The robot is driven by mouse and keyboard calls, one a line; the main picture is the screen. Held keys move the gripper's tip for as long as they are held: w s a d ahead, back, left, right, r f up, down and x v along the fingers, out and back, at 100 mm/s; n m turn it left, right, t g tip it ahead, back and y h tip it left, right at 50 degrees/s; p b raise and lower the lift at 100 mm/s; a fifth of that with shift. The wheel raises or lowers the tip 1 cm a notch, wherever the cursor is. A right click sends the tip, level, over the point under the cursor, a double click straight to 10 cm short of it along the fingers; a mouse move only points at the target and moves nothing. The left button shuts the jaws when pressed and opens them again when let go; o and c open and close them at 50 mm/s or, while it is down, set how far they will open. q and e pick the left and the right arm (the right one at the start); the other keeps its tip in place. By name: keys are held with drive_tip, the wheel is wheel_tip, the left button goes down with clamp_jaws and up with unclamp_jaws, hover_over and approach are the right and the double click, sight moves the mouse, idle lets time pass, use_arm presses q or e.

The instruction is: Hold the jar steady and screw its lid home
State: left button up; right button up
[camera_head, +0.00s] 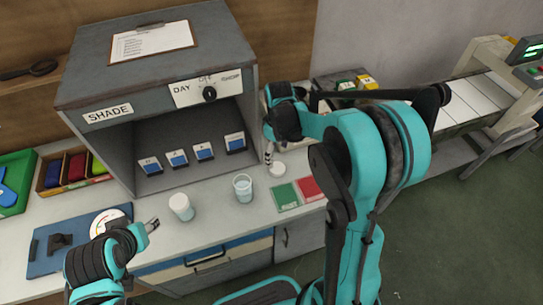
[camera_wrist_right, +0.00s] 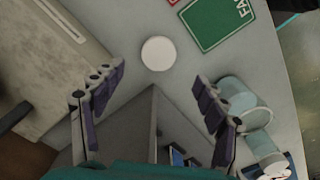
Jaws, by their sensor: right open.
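A round white lid (camera_head: 277,169) lies flat on the worktop; the right wrist view shows it as a plain white disc (camera_wrist_right: 158,53). My right gripper (camera_head: 268,155) is open above it, and the disc appears just beyond and between its fingertips (camera_wrist_right: 158,74). A clear, bluish jar-like vessel (camera_head: 243,187) stands upright left of the lid, also in the wrist view (camera_wrist_right: 236,95). A paler, whitish vessel (camera_head: 181,206) stands further left. I cannot tell which is the task's jar. My left gripper (camera_head: 153,224) is beside the whitish vessel, apart from it; its opening is unclear.
Green (camera_head: 286,196) and red (camera_head: 310,188) cards lie right of the lid. A grey shade box (camera_head: 100,122) with several blue-and-white blocks stands behind. A blue board (camera_head: 42,262) with a dial lies at left. The worktop's front edge is close to the vessels.

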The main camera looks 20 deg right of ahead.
sight(278, 168)
drive_tip(key=shift+w, duration=0.15)
drive_tip(key=shift+a, duration=0.1)
drive_tip(key=shift+f+b, duration=0.5)
drive_tip(key=shift+f, duration=0.85)
drive_tip(key=f+b, duration=0.2)
drive_tip(key=f, duration=0.1)
drive_tip(key=f+b, duration=0.1)
drive_tip(key=f, duration=0.1)
drive_tip(key=shift+d+f, duration=0.15)
drive_tip(key=shift+d, duration=0.1)
drive_tip(key=c, duration=0.8)
